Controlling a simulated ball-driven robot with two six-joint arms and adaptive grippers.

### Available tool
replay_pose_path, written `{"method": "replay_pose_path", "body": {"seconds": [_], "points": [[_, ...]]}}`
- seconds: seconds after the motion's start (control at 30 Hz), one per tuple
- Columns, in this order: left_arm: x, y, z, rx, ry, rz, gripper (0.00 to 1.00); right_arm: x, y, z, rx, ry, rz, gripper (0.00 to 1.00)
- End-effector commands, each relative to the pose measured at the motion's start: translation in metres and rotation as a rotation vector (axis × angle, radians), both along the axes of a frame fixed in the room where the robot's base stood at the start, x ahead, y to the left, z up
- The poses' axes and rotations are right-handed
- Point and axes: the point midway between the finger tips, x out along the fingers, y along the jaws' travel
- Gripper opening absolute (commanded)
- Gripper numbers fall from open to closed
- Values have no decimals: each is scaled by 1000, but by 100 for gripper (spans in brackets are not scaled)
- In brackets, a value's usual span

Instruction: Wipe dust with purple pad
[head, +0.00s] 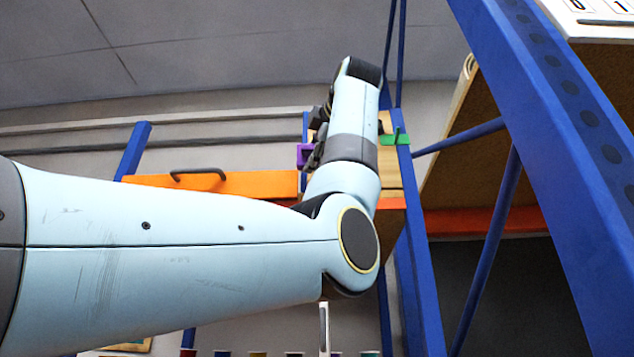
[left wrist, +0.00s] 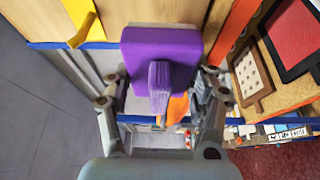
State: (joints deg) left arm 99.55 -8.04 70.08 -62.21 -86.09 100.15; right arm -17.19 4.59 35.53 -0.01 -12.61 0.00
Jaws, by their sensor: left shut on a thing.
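The purple pad (left wrist: 160,45) is in front of my left gripper (left wrist: 160,90) in the left wrist view, its flat face turned away and its ridged handle towards me. My left gripper is shut on the pad's handle, with a finger on each side. In the head view only a small part of the purple pad (head: 303,153) shows beside my left gripper (head: 317,148), near the shelf; my own wrist and forearm cover the rest. In the left wrist view the pad is over or near a wooden surface (left wrist: 215,15). I cannot tell whether it touches, and no dust is discernible. My right gripper is out of view.
A blue-framed rack (head: 425,290) rises beside my arm. A slanted blue post (head: 555,170) stands at the right. An orange panel with a dark handle (head: 240,184) and a green piece (head: 390,139) are near the gripper. A yellow piece (left wrist: 80,15) lies on the wood. Framed boards (left wrist: 290,35) are at the right.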

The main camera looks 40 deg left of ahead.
Motion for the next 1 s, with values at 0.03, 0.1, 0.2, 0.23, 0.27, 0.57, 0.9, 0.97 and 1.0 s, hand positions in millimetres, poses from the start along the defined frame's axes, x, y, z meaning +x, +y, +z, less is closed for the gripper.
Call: {"method": "replay_pose_path", "body": {"seconds": [0.03,0.1,0.2,0.23,0.27,0.57,0.9,0.97,1.0], "points": [[-4,-3,-1,0,-2,0,32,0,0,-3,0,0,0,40],[-9,-5,-1,0,-1,1,32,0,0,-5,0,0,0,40],[-12,-7,0,1,-1,1,32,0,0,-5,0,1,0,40],[-13,-7,0,1,-1,1,32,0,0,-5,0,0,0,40],[-13,-7,0,0,0,1,32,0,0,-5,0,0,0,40],[-14,-9,0,0,-1,0,32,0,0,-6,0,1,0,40],[-37,-23,-1,0,-2,0,32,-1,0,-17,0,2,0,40],[-38,-23,0,0,0,0,32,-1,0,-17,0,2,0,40],[-38,-23,0,0,0,0,32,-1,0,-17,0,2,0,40]]}}
